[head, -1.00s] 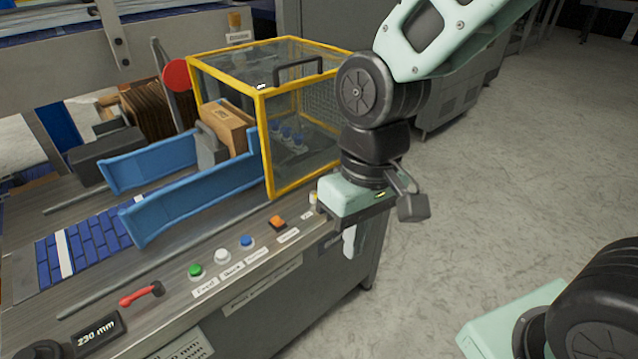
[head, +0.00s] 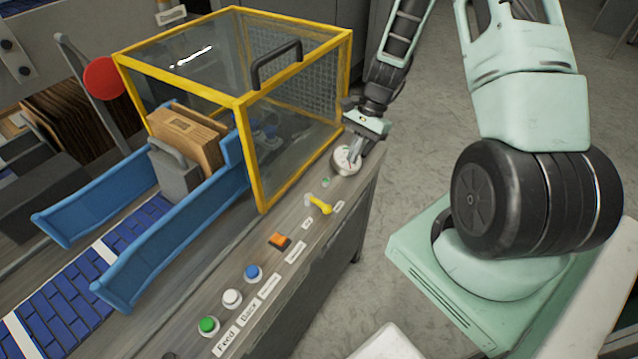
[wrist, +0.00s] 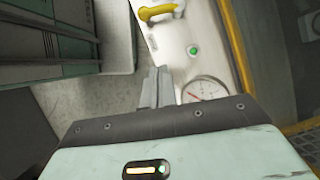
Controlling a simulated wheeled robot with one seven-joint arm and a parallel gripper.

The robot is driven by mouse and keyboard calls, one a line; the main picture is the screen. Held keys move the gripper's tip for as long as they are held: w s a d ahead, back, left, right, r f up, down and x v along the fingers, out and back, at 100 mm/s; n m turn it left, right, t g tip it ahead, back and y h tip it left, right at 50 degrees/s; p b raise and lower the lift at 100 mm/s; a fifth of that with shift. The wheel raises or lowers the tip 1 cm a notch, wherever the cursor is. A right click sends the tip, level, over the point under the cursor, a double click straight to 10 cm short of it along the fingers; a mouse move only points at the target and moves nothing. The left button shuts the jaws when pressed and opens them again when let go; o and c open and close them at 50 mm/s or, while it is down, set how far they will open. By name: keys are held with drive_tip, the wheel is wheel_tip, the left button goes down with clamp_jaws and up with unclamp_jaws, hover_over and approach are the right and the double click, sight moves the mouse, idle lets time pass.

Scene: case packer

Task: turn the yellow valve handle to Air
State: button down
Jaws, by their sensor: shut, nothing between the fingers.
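The yellow valve handle (head: 320,206) is on the console top near its right end, a short lever with its yellow end toward the console's front edge. Small white labels (head: 307,223) lie beside it, too small to read, so I cannot tell which setting it points to. It also shows at the top of the wrist view (wrist: 158,12). My gripper (head: 354,152) is beyond the handle, by the round gauge, apart from the handle. In the wrist view my gripper's fingers (wrist: 157,85) are together and empty.
The round gauge (head: 345,161) and a green light (head: 326,182) are close to my gripper. The yellow-framed guard (head: 250,150) stands beside the handle. Orange (head: 279,241), blue (head: 253,272), white and green (head: 208,325) buttons line the console.

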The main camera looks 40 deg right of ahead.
sight(318, 205)
idle(0.3)
drive_tip(key=p+x, duration=0.1)
drive_tip(key=x, duration=0.8)
drive_tip(key=shift+a+f+p, duration=0.2)
drive_tip(key=shift+p, duration=0.2)
drive_tip(key=shift+s+a+r+p, duration=0.1)
drive_tip(key=shift+a+p, duration=0.15)
drive_tip(key=shift+a, duration=0.4)
drive_tip(key=shift+s+a+p, duration=0.15)
drive_tip(key=shift+a+p, duration=0.15)
drive_tip(key=shift+a, duration=0.35)
drive_tip(key=shift+s+a+r+p, duration=0.1)
drive_tip(key=shift+a+p, duration=0.15)
drive_tip(key=shift+a, duration=0.45)
